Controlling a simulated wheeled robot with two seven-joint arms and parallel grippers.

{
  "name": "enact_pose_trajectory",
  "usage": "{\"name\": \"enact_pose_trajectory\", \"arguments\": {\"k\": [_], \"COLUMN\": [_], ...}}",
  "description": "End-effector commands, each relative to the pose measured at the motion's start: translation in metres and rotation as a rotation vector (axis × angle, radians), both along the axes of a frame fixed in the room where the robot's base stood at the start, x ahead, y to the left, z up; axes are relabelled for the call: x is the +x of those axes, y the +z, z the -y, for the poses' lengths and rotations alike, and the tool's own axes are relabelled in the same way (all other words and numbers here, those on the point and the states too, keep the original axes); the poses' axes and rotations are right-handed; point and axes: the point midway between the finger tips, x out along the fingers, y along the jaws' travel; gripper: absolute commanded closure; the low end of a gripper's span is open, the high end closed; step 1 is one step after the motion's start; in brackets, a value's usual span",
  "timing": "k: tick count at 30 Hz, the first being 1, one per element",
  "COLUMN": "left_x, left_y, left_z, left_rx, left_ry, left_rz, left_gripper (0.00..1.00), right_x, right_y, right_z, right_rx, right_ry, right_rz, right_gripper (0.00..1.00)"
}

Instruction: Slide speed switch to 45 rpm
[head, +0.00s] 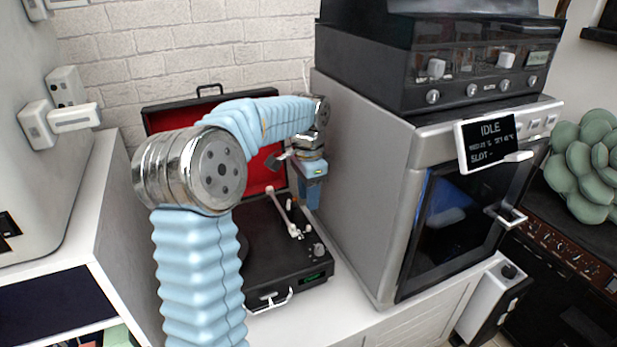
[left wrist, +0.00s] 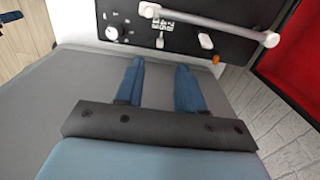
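The record player (head: 285,258) is a black suitcase type with its red-lined lid open, on the white counter. Its deck (left wrist: 185,35) shows at the top of the left wrist view. A small white slider (left wrist: 160,42), which looks like the speed switch, sits beside printed speed marks; its exact setting is too small to read. My left gripper (head: 310,200) is at the deck's right side, by the grey oven, with fingers pointing down. In the left wrist view its two blue fingers (left wrist: 158,88) are apart with nothing between them, short of the slider. My right gripper is not seen.
The white tonearm (left wrist: 215,22) crosses the deck close to the slider. A white knob (left wrist: 112,33) and a white lever (left wrist: 206,41) flank it. The grey oven (head: 362,185) stands close on the right. The red lid (head: 258,165) rises behind.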

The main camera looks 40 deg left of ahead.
Motion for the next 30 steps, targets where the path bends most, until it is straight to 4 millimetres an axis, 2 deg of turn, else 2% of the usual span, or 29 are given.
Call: {"name": "enact_pose_trajectory", "arguments": {"k": [1, 3, 9, 30], "left_x": [0.001, 0.001, 0.0, 0.0], "left_y": [0.013, 0.026, 0.048, 0.05], "left_z": [0.0, 0.0, 0.0, 0.0], "left_rx": [0.001, 0.0, 0.0, 0.0], "left_ry": [0.0, -0.001, -0.001, -0.001], "left_rz": [0.004, 0.004, 0.001, 0.0], "left_gripper": [0.62, 0.62, 0.62, 0.62], "right_x": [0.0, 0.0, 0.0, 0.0], "right_y": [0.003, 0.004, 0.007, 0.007], "right_z": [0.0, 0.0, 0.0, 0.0], "right_rx": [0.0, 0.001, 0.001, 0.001], "right_ry": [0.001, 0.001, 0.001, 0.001], "right_rz": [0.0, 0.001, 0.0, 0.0], "right_gripper": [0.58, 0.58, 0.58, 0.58]}}
